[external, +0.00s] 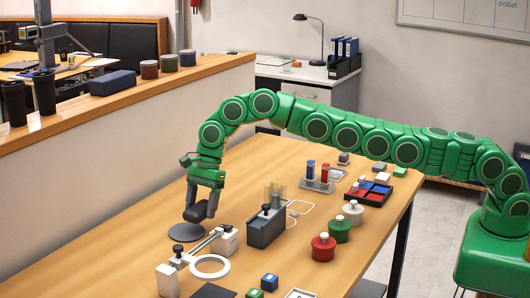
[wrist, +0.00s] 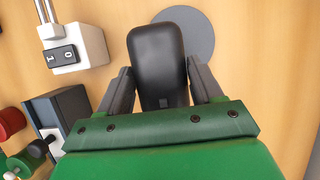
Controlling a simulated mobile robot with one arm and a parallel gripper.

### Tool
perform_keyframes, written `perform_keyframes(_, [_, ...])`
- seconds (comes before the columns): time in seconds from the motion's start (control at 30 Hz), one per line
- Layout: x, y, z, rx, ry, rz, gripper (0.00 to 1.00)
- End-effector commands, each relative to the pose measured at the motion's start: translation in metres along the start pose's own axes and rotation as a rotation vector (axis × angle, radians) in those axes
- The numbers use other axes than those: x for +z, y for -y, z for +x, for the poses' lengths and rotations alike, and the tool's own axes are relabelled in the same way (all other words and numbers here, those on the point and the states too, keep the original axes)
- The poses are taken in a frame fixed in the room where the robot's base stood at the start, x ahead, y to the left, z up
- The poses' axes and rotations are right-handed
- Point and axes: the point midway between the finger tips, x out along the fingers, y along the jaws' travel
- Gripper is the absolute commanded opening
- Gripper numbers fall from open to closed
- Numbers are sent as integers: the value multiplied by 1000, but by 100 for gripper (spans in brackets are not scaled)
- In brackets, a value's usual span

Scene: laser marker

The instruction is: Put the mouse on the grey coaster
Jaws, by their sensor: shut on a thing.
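The mouse (wrist: 157,62) is black with rounded ends. My gripper (wrist: 158,85) is shut on it, with one finger at each side, in the wrist view. In the external view my green arm reaches down from the right and the dark mouse (external: 195,212) hangs under my gripper (external: 205,203). The grey coaster (external: 183,233) is a flat round disc on the wooden table, just below the mouse. In the wrist view the coaster (wrist: 200,35) shows beyond and to the right of the mouse, which partly covers it. The mouse appears tilted; its exact gap to the coaster is unclear.
A white fixture with a ring (external: 210,266) stands close to the right of the coaster. A dark grey box with glass tubes (external: 266,228) is further right. Red (external: 323,247), green (external: 340,229) and white knobbed pots stand beyond. The table left of the coaster is clear.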

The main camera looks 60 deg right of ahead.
Motion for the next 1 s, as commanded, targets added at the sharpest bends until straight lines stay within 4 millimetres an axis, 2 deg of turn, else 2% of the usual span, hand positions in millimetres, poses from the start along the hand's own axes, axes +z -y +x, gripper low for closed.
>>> perform_keyframes(0.4, [-15,0,35,0,-1,1,34])
perform_keyframes(0.87, [-17,0,39,0,-1,0,34])
perform_keyframes(0.9, [-17,0,39,0,-1,0,70])
perform_keyframes(1.0, [-17,0,39,-1,-1,0,85])
